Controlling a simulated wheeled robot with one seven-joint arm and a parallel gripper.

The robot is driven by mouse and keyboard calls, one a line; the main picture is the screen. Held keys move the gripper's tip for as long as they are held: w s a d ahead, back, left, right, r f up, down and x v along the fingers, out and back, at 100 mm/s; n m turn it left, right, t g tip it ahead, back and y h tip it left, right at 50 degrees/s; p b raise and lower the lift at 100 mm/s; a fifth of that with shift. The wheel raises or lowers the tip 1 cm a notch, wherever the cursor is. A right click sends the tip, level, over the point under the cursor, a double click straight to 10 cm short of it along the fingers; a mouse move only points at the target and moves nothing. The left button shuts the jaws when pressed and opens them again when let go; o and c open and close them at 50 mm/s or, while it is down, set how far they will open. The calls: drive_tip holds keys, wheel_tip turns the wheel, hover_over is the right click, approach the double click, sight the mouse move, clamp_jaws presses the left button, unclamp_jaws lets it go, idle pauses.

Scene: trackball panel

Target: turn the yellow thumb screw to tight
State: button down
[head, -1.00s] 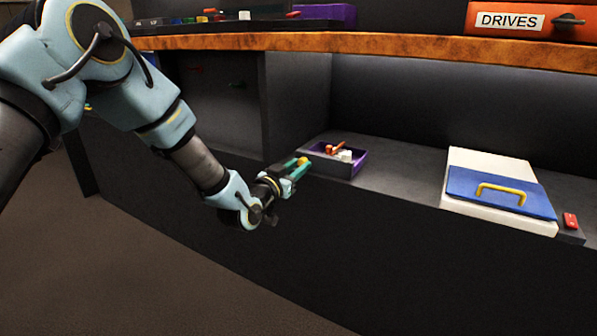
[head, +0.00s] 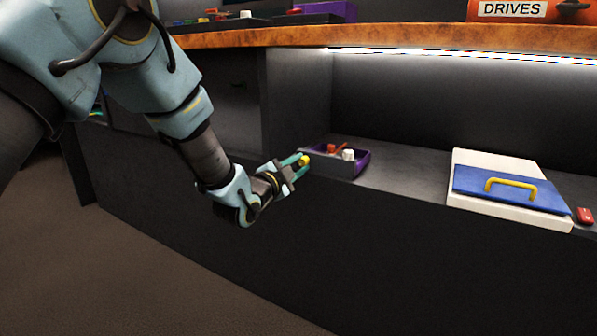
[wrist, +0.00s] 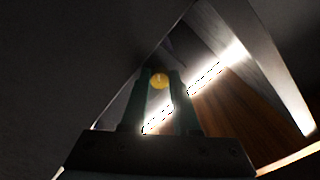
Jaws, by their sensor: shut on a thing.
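The yellow thumb screw (head: 305,160) shows as a small round yellow piece between my green fingertips in the head view, near the left end of the low shelf's front. My gripper (head: 301,161) is shut on it. In the wrist view the screw's round yellow face (wrist: 159,81) sits between the tips of the two dark green fingers, with a small light mark on it. The fingers hide its sides, and I cannot tell how tight it is.
A purple-and-grey tray (head: 361,167) with orange and white pieces stands just right of my gripper. Farther right are a white box (head: 462,205) with a blue, yellow-handled lid and a red switch (head: 585,215). A wooden counter edge (head: 420,37) runs above the shelf.

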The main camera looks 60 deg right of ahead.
drive_tip(key=shift+f+m+b, duration=0.1)
drive_tip(key=shift+m+b, duration=0.35)
drive_tip(key=shift+m, duration=0.55)
drive_tip(key=shift+w, duration=0.1)
drive_tip(key=c, duration=0.7)
unclamp_jaws()
drive_tip(key=shift+o, duration=0.2)
drive_tip(key=shift+s, duration=0.2)
